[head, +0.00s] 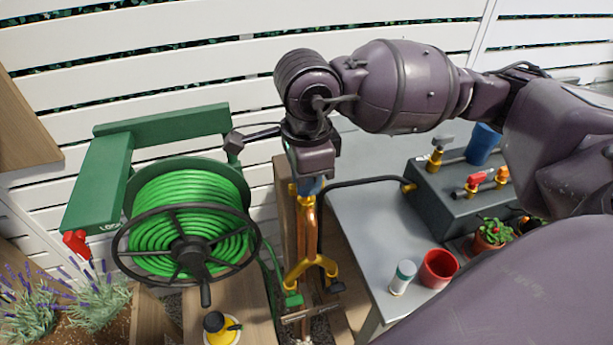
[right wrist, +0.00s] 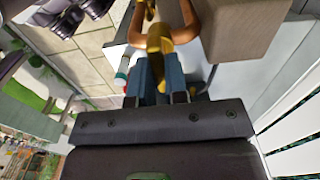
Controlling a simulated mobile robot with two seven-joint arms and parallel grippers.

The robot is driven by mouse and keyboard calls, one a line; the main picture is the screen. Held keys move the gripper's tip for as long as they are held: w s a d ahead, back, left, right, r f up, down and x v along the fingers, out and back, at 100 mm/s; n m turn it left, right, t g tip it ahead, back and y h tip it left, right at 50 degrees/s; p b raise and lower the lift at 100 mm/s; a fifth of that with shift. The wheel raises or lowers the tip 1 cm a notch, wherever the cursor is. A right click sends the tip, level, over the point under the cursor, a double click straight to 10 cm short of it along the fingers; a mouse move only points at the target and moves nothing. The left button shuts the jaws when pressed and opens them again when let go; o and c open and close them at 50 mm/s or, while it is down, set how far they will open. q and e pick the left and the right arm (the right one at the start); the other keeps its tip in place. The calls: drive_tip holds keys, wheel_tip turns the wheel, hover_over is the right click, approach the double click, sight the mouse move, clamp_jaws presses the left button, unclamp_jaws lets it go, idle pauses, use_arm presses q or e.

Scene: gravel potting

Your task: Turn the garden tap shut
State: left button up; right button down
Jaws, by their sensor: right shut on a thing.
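The garden tap (head: 293,196) is a brass fitting on an upright copper pipe (head: 309,228), with a forked brass outlet lower down. My right gripper (head: 311,188) comes down on its top from above, and its blue fingers are shut on it. In the right wrist view the fingers (right wrist: 157,72) close around a brass part of the tap (right wrist: 158,40), with a curved copper pipe beside it. The gripper hides most of the tap's top, so how far the tap is turned cannot be told. My left gripper is not in view.
A green hose reel (head: 190,215) stands left of the tap. A grey table (head: 350,220) at right holds a dark valve box (head: 450,205), a red cup (head: 438,268) and a white bottle (head: 402,280). A black hose (head: 365,181) runs from the tap to the box.

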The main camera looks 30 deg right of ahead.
idle(0.3)
drive_tip(key=c, duration=1.1)
unclamp_jaws()
drive_tip(key=shift+c, duration=0.2)
drive_tip(key=shift+r, duration=0.1)
wheel_tip(320, 180, up, 11)
drive_tip(key=p, duration=0.1)
drive_tip(key=shift+f, duration=0.2)
